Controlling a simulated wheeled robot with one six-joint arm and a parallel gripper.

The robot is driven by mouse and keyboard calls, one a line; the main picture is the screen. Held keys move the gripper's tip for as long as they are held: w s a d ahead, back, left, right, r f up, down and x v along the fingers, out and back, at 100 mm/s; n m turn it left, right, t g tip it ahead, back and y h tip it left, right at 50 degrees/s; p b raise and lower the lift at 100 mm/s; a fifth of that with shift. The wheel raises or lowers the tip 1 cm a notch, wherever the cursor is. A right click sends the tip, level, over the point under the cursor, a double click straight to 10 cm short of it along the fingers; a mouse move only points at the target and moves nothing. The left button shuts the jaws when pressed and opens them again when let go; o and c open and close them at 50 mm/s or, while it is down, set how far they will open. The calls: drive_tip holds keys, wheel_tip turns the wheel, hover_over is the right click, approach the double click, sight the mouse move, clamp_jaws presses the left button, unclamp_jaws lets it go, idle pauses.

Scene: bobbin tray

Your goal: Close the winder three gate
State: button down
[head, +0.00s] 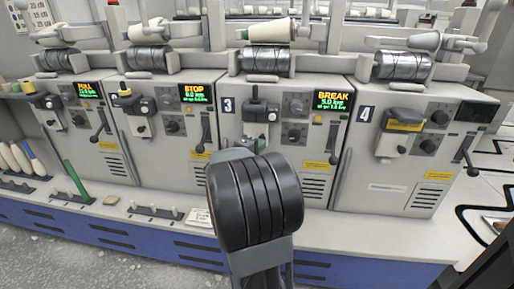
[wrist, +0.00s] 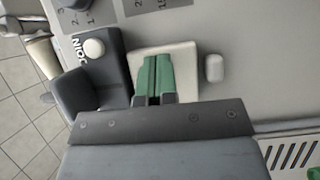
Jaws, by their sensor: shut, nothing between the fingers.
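Winder three (head: 232,135) carries the label 3 and a screen reading BREAK (head: 332,98). On its front is a dark block on a pale plate (head: 262,110); I cannot tell surely which part is the gate or how far it stands open. In the wrist view a dark housing (wrist: 95,70) marked JOIN has a round white button (wrist: 94,48). Beside it is a cream plate (wrist: 182,58). My gripper (wrist: 154,75) is shut and empty, its green fingertips in front of the plate; contact is unclear. In the head view my arm hides part of the winder's lower front.
Winder two (head: 165,150) stands to the left and winder four (head: 390,190) to the right. A black lever (head: 333,135) is on winder three's right side. A ledge (head: 350,222) with bobbins and a green rod (head: 78,182) runs below. A small white knob (wrist: 214,67) is beside the plate.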

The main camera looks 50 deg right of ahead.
drive_tip(key=shift+s+d+r, duration=0.1)
drive_tip(key=shift+d+r, duration=0.1)
drive_tip(key=shift+r, duration=0.05)
drive_tip(key=shift+a, duration=0.1)
drive_tip(key=s+a, duration=0.7)
drive_tip(key=a, duration=0.5)
drive_tip(key=shift+s+f+p, duration=0.2)
drive_tip(key=shift+p, duration=0.2)
drive_tip(key=a+r+t+y+p, duration=0.2)
drive_tip(key=a+r+y+p, duration=1.6)
drive_tip(key=p, duration=1.7)
drive_tip(key=a+r, duration=0.6)
drive_tip(key=r, duration=0.2)
drive_tip(key=shift+w+a+t, duration=0.2)
drive_tip(key=shift+a+t, duration=0.1)
drive_tip(key=shift+a, duration=0.05)
drive_tip(key=shift+d, duration=0.1)
